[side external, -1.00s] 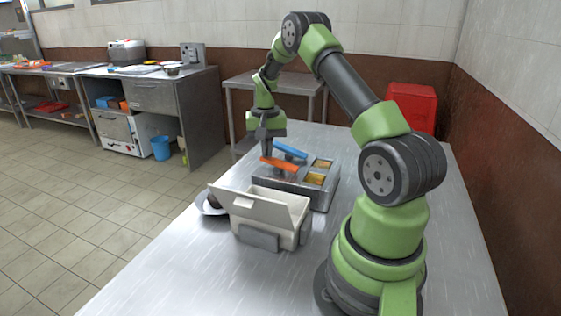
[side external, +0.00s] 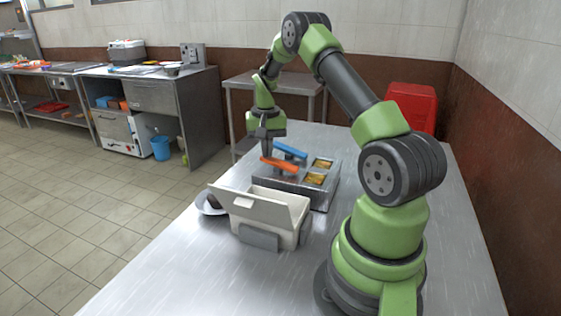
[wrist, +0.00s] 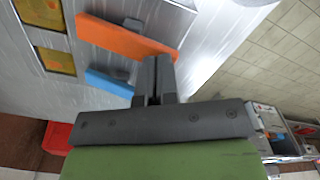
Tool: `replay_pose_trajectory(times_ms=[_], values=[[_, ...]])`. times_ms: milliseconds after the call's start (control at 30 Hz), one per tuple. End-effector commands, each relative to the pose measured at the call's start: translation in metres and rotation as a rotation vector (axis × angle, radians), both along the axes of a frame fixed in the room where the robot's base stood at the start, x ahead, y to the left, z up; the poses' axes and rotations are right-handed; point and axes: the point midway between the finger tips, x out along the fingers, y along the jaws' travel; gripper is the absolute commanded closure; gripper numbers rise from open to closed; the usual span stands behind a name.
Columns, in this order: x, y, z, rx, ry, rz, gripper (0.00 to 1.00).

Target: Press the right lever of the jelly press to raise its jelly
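The jelly press (side external: 322,197) is a low grey metal box on the steel table. It has an orange lever (side external: 279,165) and a blue lever (side external: 290,150), and two square openings with yellow jelly (side external: 314,179). In the wrist view, the orange lever (wrist: 125,38) and blue lever (wrist: 108,82) lie side by side, with jelly windows (wrist: 57,61) at upper left. My gripper (side external: 267,151) points down at the free end of the orange lever. Its fingers (wrist: 158,60) are together and overlap the lever's edge in the wrist view; I cannot tell whether they touch it.
A white open-lidded box (side external: 270,207) stands in front of the press, with a round dish (side external: 208,203) partly behind it. A red container (side external: 414,105) is at the far right. The near part of the steel table (side external: 190,275) is clear.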

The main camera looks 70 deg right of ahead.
Motion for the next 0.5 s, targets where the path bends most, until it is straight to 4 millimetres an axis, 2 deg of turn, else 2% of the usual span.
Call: replay_pose_trajectory(times_ms=[500], values=[[-0.0010, 0.0007, -0.0049, 0.004, 0.005, -0.001, 1.00]])
